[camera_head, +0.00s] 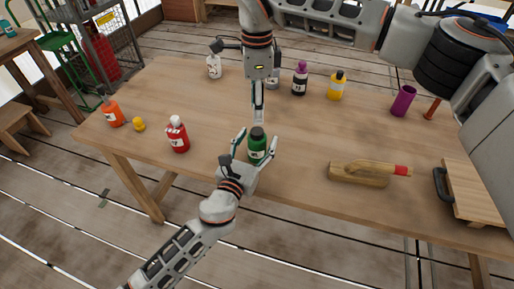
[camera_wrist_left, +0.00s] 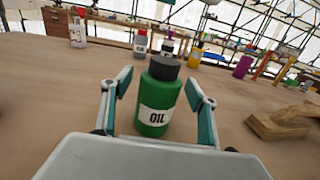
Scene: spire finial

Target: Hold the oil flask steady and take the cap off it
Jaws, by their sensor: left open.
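The oil flask (camera_head: 258,147) is green with a white label and stands upright near the table's front edge. In the left wrist view the flask (camera_wrist_left: 157,110) shows the word OIL, and its black cap (camera_wrist_left: 164,68) is on top. My left gripper (camera_head: 255,138) is open, with one finger on each side of the flask. The left wrist view shows gaps between these fingers (camera_wrist_left: 159,86) and the flask. My right gripper (camera_head: 258,108) points down just behind and above the flask, apart from the cap. Its fingers look narrow from here, so I cannot tell their opening.
A red bottle (camera_head: 178,135), an orange bottle (camera_head: 112,112) and a small yellow object (camera_head: 139,124) stand at left. Several bottles and a purple cup (camera_head: 403,101) stand farther back. A wooden float-like tool (camera_head: 360,174) lies at right, near a wooden board (camera_head: 478,185).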

